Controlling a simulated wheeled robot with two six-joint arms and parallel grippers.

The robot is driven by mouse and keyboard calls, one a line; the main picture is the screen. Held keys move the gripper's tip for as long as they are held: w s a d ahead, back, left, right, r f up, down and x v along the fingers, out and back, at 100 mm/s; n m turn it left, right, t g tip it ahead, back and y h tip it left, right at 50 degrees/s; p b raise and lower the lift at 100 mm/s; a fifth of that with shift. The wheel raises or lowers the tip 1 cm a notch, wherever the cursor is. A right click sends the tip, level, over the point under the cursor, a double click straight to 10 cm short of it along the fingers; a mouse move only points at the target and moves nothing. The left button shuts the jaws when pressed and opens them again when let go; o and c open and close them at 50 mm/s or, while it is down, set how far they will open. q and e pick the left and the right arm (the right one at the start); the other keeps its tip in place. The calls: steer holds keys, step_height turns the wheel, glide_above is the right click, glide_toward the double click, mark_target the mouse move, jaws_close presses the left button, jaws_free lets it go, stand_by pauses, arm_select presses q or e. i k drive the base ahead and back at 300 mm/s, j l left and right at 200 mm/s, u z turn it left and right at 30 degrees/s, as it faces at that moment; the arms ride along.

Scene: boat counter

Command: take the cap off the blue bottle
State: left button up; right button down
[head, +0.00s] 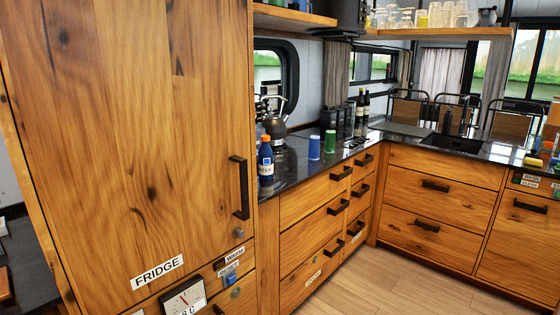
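The blue bottle (265,162) stands upright on the dark counter, close to the right edge of the tall fridge cabinet. It has a white label with dark lettering. An orange cap (265,138) sits on its top. Neither of my grippers shows in the head view.
A blue cup (314,148) and a green cup (330,142) stand right of the bottle on the counter (292,176). A kettle (275,126) is behind it. The fridge door (150,130) with its black handle (240,187) fills the left. The wooden floor (380,285) is clear.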

mark_target(265, 156)
steer(key=i+u, duration=0.1)
steer(key=u, duration=0.45)
steer(key=i+l+u, duration=0.35)
steer(key=l, duration=0.25)
steer(key=i+l+u, duration=0.15)
steer(key=l, duration=0.2)
steer(key=i+l+u, duration=0.2)
steer(key=l, duration=0.15)
steer(key=i+l+u, duration=0.15)
steer(key=l, duration=0.2)
